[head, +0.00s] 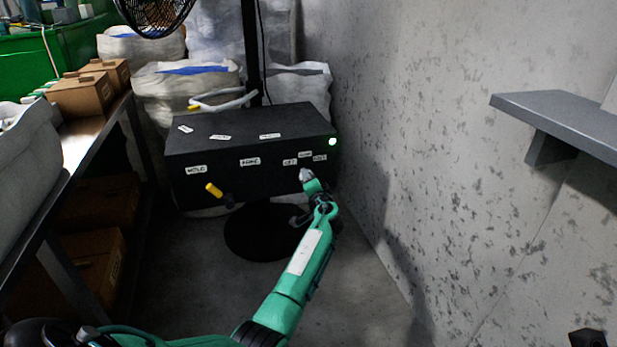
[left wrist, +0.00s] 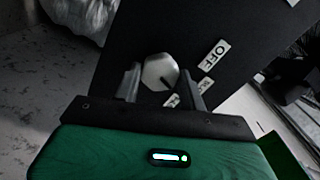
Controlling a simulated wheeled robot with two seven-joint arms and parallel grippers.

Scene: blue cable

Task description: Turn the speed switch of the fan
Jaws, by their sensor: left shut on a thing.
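The fan's black control box (head: 240,135) has white labels on its top and front. A pale round switch knob (head: 304,174) sits on the front face at the right, below small labels. The left wrist view shows both fingers (left wrist: 162,85) around the knob. The black fan (head: 155,15) is cut off at the top.
A yellow-handled lever (head: 213,190) sticks out of the box's left front. A green light (head: 332,141) glows at its right end. A workbench with cardboard boxes (head: 80,95) stands left. A grey shelf (head: 560,115) juts from the right wall. White sacks (head: 185,85) lie behind.

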